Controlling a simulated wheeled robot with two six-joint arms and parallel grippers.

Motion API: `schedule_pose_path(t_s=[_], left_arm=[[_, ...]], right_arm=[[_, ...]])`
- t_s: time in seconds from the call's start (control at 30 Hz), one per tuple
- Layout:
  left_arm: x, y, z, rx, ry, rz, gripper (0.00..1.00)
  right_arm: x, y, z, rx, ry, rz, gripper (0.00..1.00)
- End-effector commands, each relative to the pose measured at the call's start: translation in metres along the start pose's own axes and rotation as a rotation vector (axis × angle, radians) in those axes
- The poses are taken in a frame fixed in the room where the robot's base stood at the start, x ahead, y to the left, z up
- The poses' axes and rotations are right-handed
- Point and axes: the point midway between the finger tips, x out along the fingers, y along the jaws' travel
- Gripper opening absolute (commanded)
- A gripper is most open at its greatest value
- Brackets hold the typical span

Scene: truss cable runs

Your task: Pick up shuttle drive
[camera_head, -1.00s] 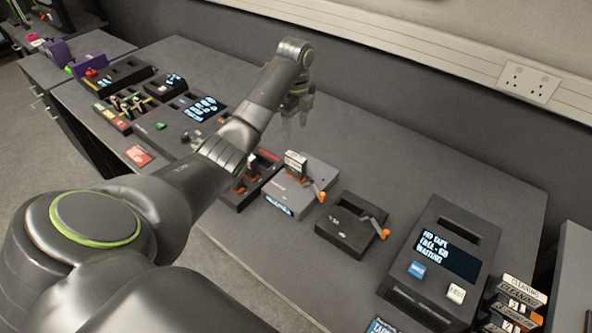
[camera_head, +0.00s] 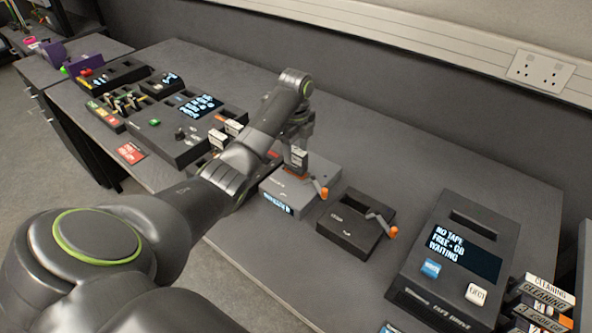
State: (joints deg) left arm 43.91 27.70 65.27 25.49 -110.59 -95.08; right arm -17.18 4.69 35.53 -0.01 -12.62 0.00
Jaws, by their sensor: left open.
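A small dark upright block (camera_head: 296,157) with a pale label, probably the shuttle drive, stands in the top of a grey dock (camera_head: 322,177). The dock has an orange-tipped lever on its right and a lit blue display on its front. My left gripper (camera_head: 299,148) is open and pointing down over the block. Its fingers are small and dim here, and I cannot tell whether they straddle or touch the block. My right gripper is out of view.
A black dock (camera_head: 345,235) with an orange-tipped lever stands to the right. A tape drive (camera_head: 415,285) and a stack of labelled cartridges (camera_head: 540,300) are farther right. Black consoles and racks fill the left end of the desk. The desk behind the docks is clear.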

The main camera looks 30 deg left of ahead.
Motion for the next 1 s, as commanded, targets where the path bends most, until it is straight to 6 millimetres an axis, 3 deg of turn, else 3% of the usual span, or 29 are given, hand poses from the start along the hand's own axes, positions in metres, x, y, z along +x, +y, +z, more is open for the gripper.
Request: schedule_pose_path(t_s=[0.43, 0.73, 1.0], left_arm=[[0.052, -0.002, 0.001, 0.001, 0.000, 0.001, 0.51], [0.057, -0.002, 0.001, 0.001, -0.002, -0.002, 0.51], [0.057, -0.002, 0.001, 0.001, -0.002, -0.002, 0.16]], right_arm=[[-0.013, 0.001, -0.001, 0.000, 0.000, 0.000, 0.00], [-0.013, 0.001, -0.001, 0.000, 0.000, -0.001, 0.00], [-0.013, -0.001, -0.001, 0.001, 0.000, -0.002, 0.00]])
